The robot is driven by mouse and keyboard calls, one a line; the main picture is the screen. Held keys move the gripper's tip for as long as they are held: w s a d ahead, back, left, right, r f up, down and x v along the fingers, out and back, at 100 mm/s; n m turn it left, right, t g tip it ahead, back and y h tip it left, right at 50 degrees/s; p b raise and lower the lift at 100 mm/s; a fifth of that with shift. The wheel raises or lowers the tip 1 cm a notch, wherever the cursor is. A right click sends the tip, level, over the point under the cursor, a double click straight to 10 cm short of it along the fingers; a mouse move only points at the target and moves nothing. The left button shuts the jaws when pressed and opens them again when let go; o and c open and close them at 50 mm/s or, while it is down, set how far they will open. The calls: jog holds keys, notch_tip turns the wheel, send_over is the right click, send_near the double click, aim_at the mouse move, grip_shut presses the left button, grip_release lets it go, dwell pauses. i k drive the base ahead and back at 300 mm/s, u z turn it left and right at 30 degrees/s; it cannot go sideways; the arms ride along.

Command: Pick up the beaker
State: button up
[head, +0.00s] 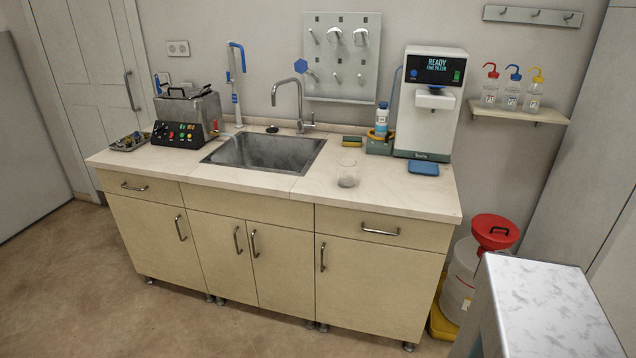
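A clear glass beaker (347,175) stands upright on the pale countertop (400,201), to the right of the sink. It looks empty, though its glass is faint against the counter. My gripper is not in the head view, so I cannot see where it is relative to the beaker.
The sink (265,152) with its tap (299,100) lies left of the beaker. A water dispenser (430,110), a blue pad (423,169) and a bottle (382,120) stand behind and right. The counter in front of the beaker is clear. A marbled surface (545,305) is at lower right.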

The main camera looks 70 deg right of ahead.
aim_at(346, 173)
jog(key=z, duration=0.55)
jog(key=k, duration=0.15)
jog(key=u, duration=1.9)
jog(key=k, duration=2)
jog(key=z, duration=0.8)
